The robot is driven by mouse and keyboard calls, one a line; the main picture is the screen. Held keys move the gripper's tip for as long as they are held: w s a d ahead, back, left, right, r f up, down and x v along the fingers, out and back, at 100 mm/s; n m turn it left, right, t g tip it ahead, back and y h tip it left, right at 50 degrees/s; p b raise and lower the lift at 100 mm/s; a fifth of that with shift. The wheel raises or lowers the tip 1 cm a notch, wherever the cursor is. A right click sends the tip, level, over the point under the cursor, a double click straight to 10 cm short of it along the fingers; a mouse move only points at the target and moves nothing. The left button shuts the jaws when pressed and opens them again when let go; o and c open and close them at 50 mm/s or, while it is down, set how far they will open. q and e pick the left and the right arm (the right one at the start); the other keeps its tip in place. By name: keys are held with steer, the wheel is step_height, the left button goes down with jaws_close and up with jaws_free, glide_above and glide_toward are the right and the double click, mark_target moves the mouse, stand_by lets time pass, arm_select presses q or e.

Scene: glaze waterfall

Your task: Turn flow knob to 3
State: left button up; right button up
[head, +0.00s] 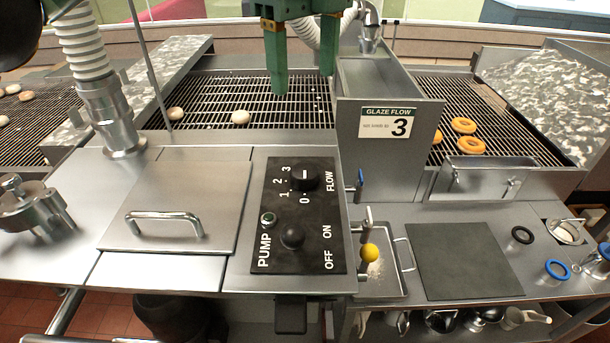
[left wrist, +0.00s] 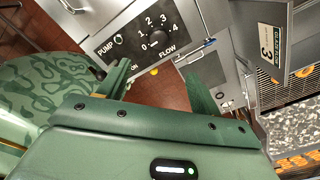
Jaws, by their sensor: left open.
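The flow knob (head: 305,179) is a round black knob on the black control panel (head: 270,235), with a dial of numbers beside it. It also shows in the left wrist view (left wrist: 161,40), where the numbers run from 0 to 4 around it. I cannot tell for sure which number its pale mark points to. My green left gripper (head: 304,82) is open and empty, above and beyond the panel, apart from the knob. In the left wrist view its two fingers (left wrist: 156,72) stand apart below the dial. My right gripper is not in view.
A pump knob (head: 292,237) and a small green light (head: 268,219) share the panel. The glaze flow sign (head: 388,122) reads 3. A yellow-ball lever (head: 369,252) stands right of the panel. A handled lid (head: 168,215) lies left. Doughnuts (head: 464,125) sit on the racks.

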mark_target(305, 169)
arm_select(q)
step_height(305, 169, down, 16)
steer(key=b, duration=0.4)
steer(key=shift+s+r, duration=0.15)
steer(key=shift+r, duration=0.05)
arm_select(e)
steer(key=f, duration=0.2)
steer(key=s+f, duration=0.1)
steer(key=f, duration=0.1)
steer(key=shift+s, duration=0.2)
arm_select(q)
steer(key=c, duration=1)
